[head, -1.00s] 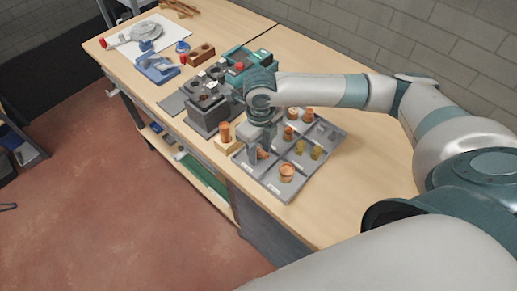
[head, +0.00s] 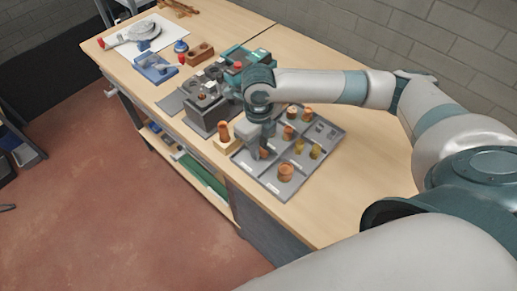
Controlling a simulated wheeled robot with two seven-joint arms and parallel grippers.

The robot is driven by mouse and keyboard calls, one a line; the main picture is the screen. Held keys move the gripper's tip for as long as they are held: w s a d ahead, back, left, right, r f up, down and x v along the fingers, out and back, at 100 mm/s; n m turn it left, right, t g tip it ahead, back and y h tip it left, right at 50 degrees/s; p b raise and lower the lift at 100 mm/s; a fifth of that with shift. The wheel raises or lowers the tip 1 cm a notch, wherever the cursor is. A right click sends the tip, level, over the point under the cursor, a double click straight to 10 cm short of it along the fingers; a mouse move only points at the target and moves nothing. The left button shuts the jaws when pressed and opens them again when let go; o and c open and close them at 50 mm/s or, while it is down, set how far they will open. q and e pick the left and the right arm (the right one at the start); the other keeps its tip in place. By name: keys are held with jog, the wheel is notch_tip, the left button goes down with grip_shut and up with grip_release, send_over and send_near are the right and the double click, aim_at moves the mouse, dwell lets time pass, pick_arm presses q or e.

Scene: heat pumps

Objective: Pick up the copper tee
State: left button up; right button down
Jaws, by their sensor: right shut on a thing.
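My right gripper (head: 259,150) reaches down over the left part of a grey compartment tray (head: 284,190). It is shut on a small copper piece (head: 264,153), which I take to be the copper tee. The fingers hide most of that piece, so its shape is not clear. I cannot tell whether it touches the tray floor. Other copper fittings stand in the tray: one at the front (head: 286,172), and others at the back (head: 291,112). My left gripper is not in view.
A copper piece on a wooden block (head: 224,131) stands just left of the tray. A dark grey fixture (head: 207,115) is behind it. Brass fittings (head: 315,151) lie in the tray's right part. The bench top (head: 360,180) right of the tray is clear.

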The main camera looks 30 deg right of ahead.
jog(key=shift+r, duration=0.35)
notch_tip(320, 180, up, 2)
jog(key=shift+w+r+b, duration=0.1)
jog(key=shift+r+b, duration=0.05)
jog(key=shift+b, duration=0.5)
jog(key=s+r+p, duration=0.4)
jog(key=s+r, duration=0.3)
jog(key=s, duration=0.5)
jog(key=shift+d+r, duration=0.15)
jog(key=shift+r, duration=0.05)
jog(key=shift+w, duration=0.2)
